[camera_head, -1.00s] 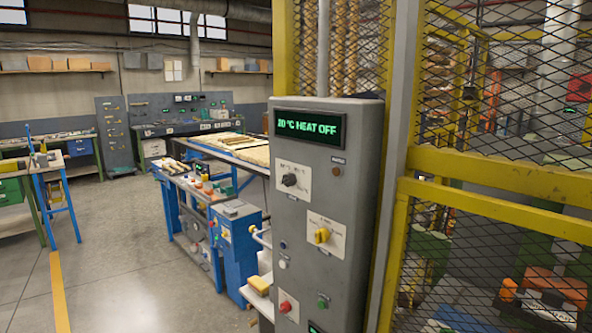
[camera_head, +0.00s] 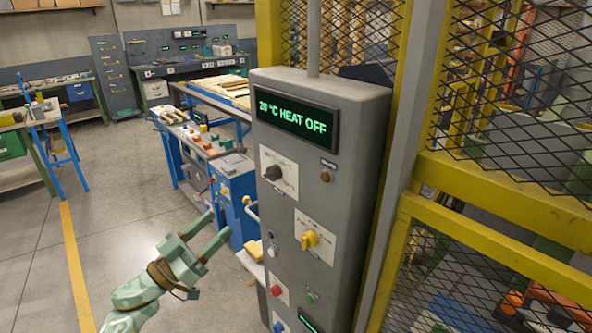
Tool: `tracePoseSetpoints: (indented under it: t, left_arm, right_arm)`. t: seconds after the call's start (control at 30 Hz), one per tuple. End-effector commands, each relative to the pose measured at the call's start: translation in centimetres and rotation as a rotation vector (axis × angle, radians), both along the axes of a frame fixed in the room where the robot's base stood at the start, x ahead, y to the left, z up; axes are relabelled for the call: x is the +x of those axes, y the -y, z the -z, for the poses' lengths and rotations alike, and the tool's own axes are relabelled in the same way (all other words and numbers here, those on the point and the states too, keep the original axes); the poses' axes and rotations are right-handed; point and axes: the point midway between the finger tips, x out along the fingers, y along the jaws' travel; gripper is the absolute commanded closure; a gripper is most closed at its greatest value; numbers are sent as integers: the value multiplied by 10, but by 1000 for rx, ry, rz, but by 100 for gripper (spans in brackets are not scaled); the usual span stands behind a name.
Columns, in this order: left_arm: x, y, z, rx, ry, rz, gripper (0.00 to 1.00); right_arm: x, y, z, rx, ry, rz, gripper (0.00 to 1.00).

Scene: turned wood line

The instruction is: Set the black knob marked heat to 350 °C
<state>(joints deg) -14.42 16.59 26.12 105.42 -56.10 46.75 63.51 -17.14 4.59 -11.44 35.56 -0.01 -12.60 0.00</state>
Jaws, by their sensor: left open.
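The black knob (camera_head: 273,173) sits on a white plate in the upper part of the grey control cabinet (camera_head: 349,190). Its scale is too small to read. The display (camera_head: 294,115) above it reads "20 °C HEAT OFF" in green. My left gripper (camera_head: 213,232) is at the lower left, open and empty, its two fingers pointing up and right. In the picture it is left of the cabinet and below the black knob, apart from it. My right gripper is not in view.
A yellow knob (camera_head: 310,240) sits below the black one, with a red button (camera_head: 276,290) and a green button (camera_head: 310,297) lower down. A yellow mesh fence (camera_head: 497,240) stands right of the cabinet. A blue workbench (camera_head: 196,160) stands behind, left. Open floor lies at left.

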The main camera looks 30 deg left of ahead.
Motion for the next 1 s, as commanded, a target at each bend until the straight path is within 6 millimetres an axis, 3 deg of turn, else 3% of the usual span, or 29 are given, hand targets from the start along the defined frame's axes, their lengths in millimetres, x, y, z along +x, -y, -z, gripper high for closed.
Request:
tracePoseSetpoints:
  t: [0.13,0.27,0.7,1.0]
  left_arm:
    - [1,4,-2,-70,-18,52,46]
    - [15,9,-10,-77,-18,53,46]
    - [107,44,-50,-78,-18,50,46]
    - [138,56,-61,-76,-21,50,46]
  right_arm:
    - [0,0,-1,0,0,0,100]
    - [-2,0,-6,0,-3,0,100]
    - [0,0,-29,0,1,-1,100]
    - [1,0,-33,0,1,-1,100]
